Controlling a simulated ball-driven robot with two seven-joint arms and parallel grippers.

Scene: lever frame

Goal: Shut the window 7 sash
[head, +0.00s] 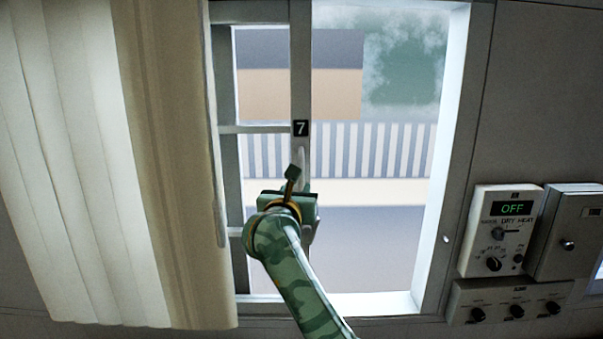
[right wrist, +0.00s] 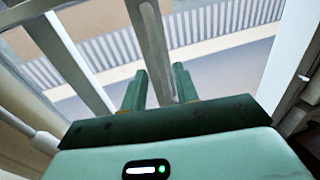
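The window 7 sash (head: 301,70) is a pale frame at the left of the window, with a black "7" plate (head: 301,128) on its upright stile. The opening to its right shows the outdoors with no frame across it. A slim light handle (head: 301,158) is on the stile below the plate; its lower part is hidden by my gripper. My right gripper (head: 291,178) is at the stile around handle height. In the right wrist view its two green fingers (right wrist: 160,85) stand apart, with the stile (right wrist: 150,40) between or behind them; contact is unclear. My left gripper is not in view.
A cream curtain (head: 75,160) hangs at the left, over the window's left edge. The white right jamb (head: 445,150) bounds the opening. A control panel reading "OFF" (head: 500,230), a grey box (head: 565,232) and a knob strip (head: 510,300) are on the right wall.

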